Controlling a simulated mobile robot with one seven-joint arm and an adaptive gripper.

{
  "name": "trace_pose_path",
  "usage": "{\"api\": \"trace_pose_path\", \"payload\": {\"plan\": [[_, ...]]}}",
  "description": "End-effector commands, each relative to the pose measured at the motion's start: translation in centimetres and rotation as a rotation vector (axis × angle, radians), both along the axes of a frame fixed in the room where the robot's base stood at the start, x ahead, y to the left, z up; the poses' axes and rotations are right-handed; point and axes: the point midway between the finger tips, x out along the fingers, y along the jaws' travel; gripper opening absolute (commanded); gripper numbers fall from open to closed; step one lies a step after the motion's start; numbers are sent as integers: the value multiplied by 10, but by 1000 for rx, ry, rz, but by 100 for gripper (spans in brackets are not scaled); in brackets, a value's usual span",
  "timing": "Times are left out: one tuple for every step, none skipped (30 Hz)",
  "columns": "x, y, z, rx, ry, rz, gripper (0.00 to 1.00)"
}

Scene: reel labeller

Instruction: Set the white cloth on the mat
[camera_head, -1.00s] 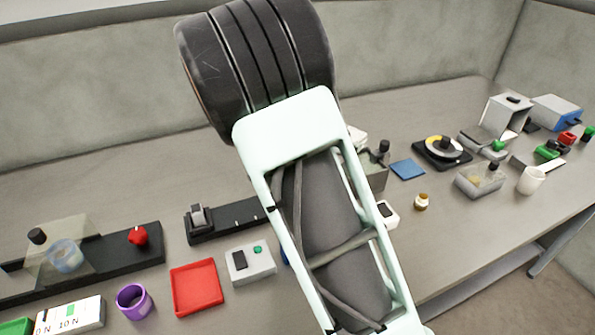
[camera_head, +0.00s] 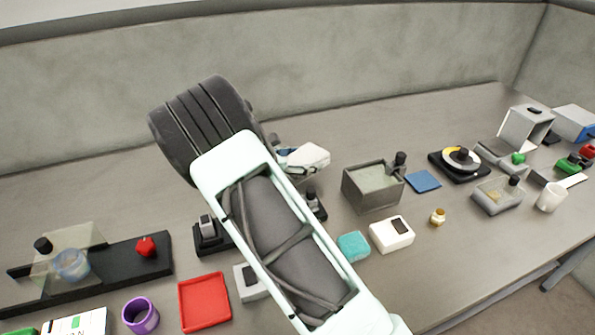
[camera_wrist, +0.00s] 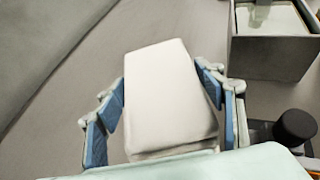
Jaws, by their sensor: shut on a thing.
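The white cloth (camera_wrist: 170,95) is a folded, thick pad between the blue-padded fingers of my gripper (camera_wrist: 162,98) in the wrist view. My gripper is shut on it, with a finger along each side. In the head view the cloth (camera_head: 306,158) shows just right of my arm, seemingly above the bench behind the grey bin; my gripper (camera_head: 281,157) is mostly hidden by my arm. The flat blue square (camera_head: 423,181), which looks like the mat, lies bare on the bench to the right of the cloth and apart from it.
An open grey bin (camera_head: 372,191) with a black knob stands between cloth and mat; it also shows in the wrist view (camera_wrist: 270,52). A black turntable device (camera_head: 459,164) is right of the mat. A teal block (camera_head: 353,246) and white box (camera_head: 392,234) lie in front.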

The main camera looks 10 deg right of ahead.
Motion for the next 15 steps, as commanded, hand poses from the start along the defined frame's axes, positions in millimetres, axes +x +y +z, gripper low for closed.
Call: {"api": "trace_pose_path", "payload": {"plan": [[2, 4, -5, -2, 1, 1, 38], [3, 6, -8, -1, 0, 1, 38], [4, 8, -10, -1, -1, 1, 38], [5, 9, -11, -1, -1, 1, 38], [5, 9, -12, -1, -1, 0, 38], [5, 10, -13, 0, 0, 0, 38], [6, 11, -15, 0, 0, 0, 38], [6, 12, -16, 0, 0, 0, 38], [7, 14, -19, 0, 0, 0, 38], [8, 16, -22, 0, 0, 0, 38], [7, 15, -28, -2, 3, 0, 38], [7, 14, -34, -2, 3, 1, 38], [7, 14, -39, -3, 2, 0, 38], [7, 14, -43, -3, 2, 0, 38], [7, 14, -47, -3, 2, 0, 38]]}}
